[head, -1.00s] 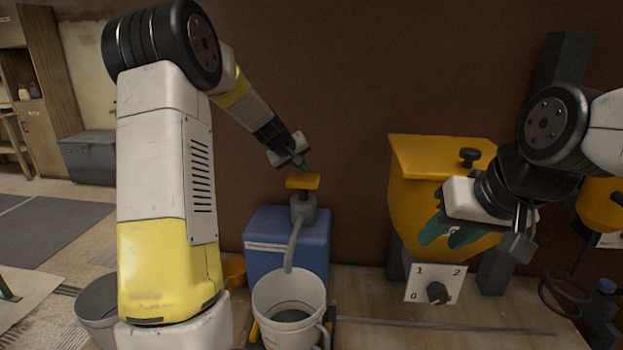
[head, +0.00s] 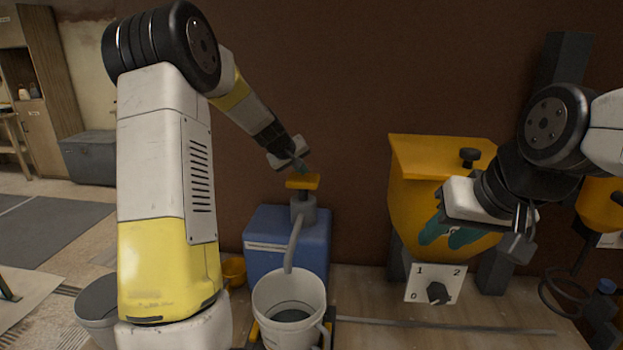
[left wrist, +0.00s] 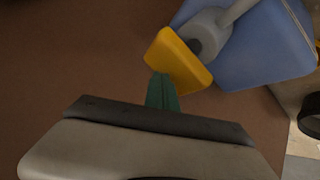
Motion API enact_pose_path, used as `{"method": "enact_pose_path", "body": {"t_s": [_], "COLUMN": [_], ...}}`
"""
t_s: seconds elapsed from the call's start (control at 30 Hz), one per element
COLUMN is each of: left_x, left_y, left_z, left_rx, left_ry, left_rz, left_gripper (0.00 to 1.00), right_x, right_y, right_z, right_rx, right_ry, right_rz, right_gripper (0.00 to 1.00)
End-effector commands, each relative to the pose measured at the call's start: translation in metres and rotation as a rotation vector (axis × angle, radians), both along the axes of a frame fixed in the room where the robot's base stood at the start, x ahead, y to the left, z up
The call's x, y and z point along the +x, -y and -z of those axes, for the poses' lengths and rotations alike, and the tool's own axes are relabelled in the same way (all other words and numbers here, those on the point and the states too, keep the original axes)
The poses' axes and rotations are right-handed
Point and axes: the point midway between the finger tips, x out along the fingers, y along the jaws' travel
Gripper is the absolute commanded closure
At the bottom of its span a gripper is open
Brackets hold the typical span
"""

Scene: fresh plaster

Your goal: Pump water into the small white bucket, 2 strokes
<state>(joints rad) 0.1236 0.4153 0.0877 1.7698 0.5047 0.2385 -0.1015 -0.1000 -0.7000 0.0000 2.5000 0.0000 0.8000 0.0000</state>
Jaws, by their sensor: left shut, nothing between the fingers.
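The small white bucket (head: 262,295) stands upright on the bench under the pump spout (head: 293,245), with greyish liquid inside. The pump has a yellow top (head: 303,182) and a grey body, on a blue container (head: 265,230). My left gripper (head: 304,172) is shut and empty, its fingertips just above the yellow top. In the left wrist view the green fingers (left wrist: 162,92) are together beside the yellow top (left wrist: 178,60); I cannot tell whether they touch it. My right gripper (head: 448,236) is in front of the yellow hopper, its two green fingers apart.
The yellow hopper (head: 410,190) stands to the right, with a white dial plate (head: 418,284) below it. A small yellow cup (head: 234,271) is left of the blue container. A grey bucket (head: 92,305) stands at the lower left. The bench front right is mostly clear.

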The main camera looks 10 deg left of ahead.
Motion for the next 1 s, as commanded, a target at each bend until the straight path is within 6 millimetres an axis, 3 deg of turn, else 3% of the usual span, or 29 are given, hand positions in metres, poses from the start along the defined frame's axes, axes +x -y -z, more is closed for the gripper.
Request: {"method": "enact_pose_path", "body": {"t_s": [1.0], "left_x": [0.0], "left_y": [0.0], "left_z": [0.011], "left_rx": [-0.001], "left_ry": [-0.001], "left_rz": [0.0], "left_gripper": [1.0], "right_x": [0.0], "right_y": [0.0], "right_z": [0.0], "right_rx": [0.0], "right_ry": [0.0], "right_rz": [0.0], "right_gripper": [0.64]}}
